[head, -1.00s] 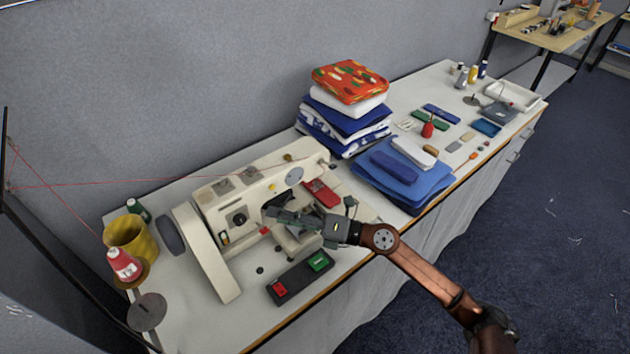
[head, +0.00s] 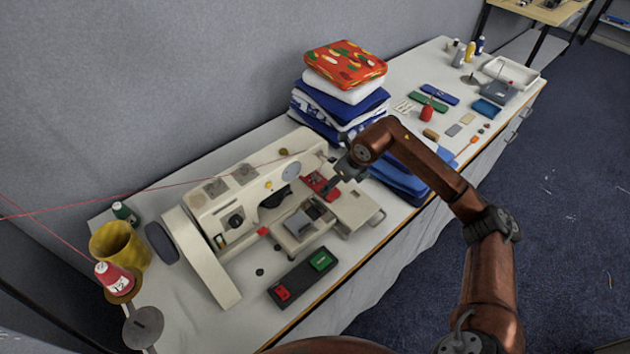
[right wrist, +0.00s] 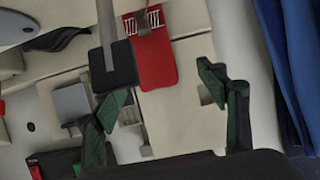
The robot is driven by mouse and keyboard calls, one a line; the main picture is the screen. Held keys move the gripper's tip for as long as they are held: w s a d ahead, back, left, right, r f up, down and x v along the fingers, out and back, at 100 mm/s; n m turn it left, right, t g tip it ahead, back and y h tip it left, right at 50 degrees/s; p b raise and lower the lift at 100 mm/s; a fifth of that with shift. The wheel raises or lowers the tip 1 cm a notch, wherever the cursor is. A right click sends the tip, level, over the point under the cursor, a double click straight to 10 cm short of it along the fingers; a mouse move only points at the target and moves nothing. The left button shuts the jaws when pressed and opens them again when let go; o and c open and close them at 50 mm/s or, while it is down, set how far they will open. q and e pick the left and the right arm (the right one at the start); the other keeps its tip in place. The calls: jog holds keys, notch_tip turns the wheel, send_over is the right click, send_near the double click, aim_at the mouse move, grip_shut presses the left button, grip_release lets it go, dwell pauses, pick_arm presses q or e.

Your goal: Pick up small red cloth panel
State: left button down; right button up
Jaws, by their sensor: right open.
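The small red cloth panel (head: 317,182) lies on the right part of the cream sewing machine (head: 236,204), under its arm end. In the right wrist view the red panel (right wrist: 155,62) shows flat, with white bars across its upper end and a dark plate overlapping its left side. My right gripper (head: 333,188) is just above and beside the panel. In the right wrist view my right gripper (right wrist: 163,88) is open and empty, its green-padded fingers apart below the panel's lower end. My left gripper is not in view.
A stack of folded cloths (head: 340,95) stands behind the gripper, and blue cloths (head: 400,185) lie to its right, partly hidden by my arm. A pedal box (head: 302,277) with red and green buttons sits in front. Spools (head: 113,277) stand at left.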

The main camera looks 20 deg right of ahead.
aim_at(336, 192)
jog(key=x, duration=0.4)
jog(key=shift+a+f+b, duration=0.25)
jog(key=shift+a+b, duration=0.1)
jog(key=shift+a, duration=0.05)
jog(key=shift+r, duration=0.1)
jog(key=shift+c, duration=0.5)
jog(key=c, duration=1.3)
jog(key=shift+r, duration=0.1)
